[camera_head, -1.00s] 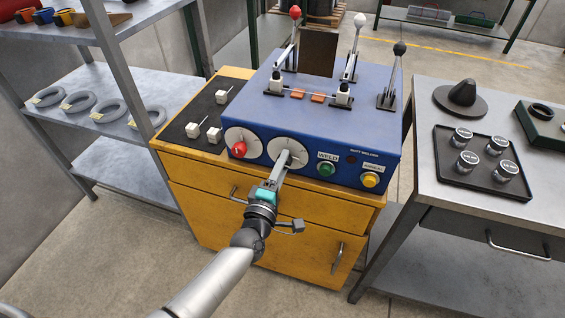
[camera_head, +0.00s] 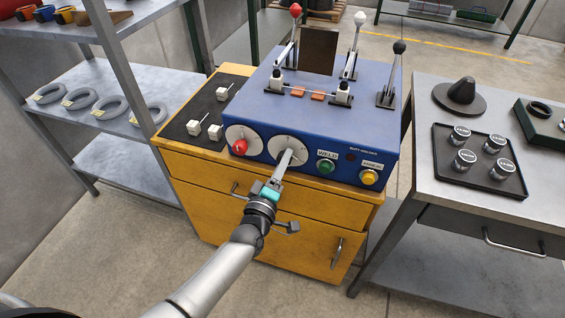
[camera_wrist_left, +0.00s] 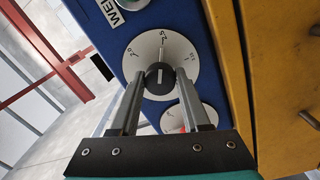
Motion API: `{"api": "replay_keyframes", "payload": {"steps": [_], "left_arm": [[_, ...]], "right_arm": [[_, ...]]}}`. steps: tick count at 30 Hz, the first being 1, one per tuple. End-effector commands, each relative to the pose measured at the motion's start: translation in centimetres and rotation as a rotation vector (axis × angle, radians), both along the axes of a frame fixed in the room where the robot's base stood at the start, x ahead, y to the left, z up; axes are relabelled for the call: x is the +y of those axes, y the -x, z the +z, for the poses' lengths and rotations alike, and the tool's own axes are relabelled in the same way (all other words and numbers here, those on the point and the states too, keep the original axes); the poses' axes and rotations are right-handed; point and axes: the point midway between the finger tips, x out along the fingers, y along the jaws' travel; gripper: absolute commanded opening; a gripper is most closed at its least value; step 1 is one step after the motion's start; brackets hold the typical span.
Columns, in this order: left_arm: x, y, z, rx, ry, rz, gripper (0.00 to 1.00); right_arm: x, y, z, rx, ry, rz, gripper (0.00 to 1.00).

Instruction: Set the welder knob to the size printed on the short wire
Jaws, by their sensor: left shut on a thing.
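The blue welder (camera_head: 330,122) stands on a yellow cabinet, with a round white dial (camera_head: 288,146) on its front. My left gripper (camera_head: 290,155) reaches this dial and hides its knob in the head view. In the left wrist view, the black knob (camera_wrist_left: 159,79) sits between the fingertips of my left gripper (camera_wrist_left: 158,88), which is shut on it. Its white line points up, towards the 2.5 mark on the dial (camera_wrist_left: 148,47); 2.0 is to the left. A thin wire spans the welder's top by two orange blocks (camera_head: 317,96); no size print is readable. My right gripper is out of view.
A red knob (camera_head: 240,147) is left of the dial; a green button (camera_head: 326,167) and a yellow button (camera_head: 369,177) are right. Small white blocks (camera_head: 215,131) lie on a black mat. A metal table (camera_head: 440,200) stands right, and shelves with grey coils (camera_head: 101,109) stand left.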

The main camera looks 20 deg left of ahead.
Motion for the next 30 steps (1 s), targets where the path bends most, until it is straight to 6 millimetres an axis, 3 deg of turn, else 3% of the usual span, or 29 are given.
{"api": "replay_keyframes", "payload": {"steps": [4, 5, 12, 23, 30], "left_arm": [[-0.1, 0.0, 0.0, -0.001, 0.001, 0.0, 0.0], [-0.1, 0.0, 0.0, -0.001, 0.001, 0.0, 0.49], [-0.1, 0.0, 0.0, -0.001, 0.002, 0.0, 0.76], [0.0, 0.5, 0.0, 0.0, 0.002, -0.001, 0.76], [0.2, 4.0, -0.1, 0.003, 0.001, -0.001, 0.76]], "right_arm": [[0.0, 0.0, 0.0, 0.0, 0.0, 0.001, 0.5], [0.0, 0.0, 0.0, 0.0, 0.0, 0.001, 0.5], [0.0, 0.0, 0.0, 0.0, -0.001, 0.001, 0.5], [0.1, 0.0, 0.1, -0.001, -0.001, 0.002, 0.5], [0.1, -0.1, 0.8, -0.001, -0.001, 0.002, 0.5]]}}
